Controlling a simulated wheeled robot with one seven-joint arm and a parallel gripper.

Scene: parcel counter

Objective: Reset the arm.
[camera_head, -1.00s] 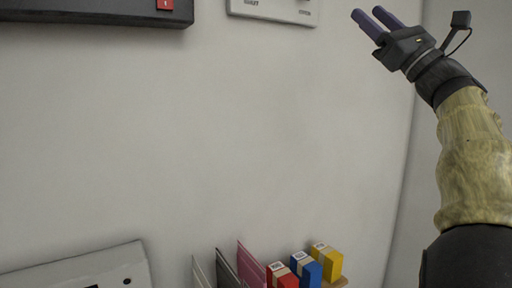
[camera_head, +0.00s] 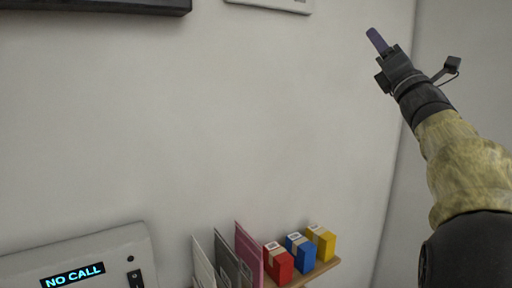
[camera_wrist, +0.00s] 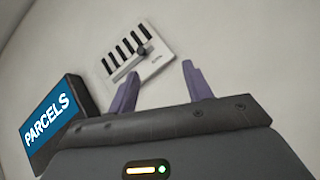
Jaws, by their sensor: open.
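My gripper (camera_head: 377,41) is raised at the upper right in the head view, in front of the pale wall. There it is seen from the side, so its two fingers overlap. In the wrist view its two purple fingers (camera_wrist: 162,88) stand apart with nothing between them. My gripper is open and empty. My arm, in a yellowish sleeve, reaches up from the lower right.
A white panel reading NO CALL (camera_head: 80,262) is at lower left. Envelopes (camera_head: 248,255) and red (camera_head: 279,264), blue (camera_head: 301,252) and yellow (camera_head: 321,243) boxes sit on a wooden shelf (camera_head: 322,268). A PARCELS sign (camera_wrist: 52,118) and slotted white plate (camera_wrist: 157,62) are on the wall.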

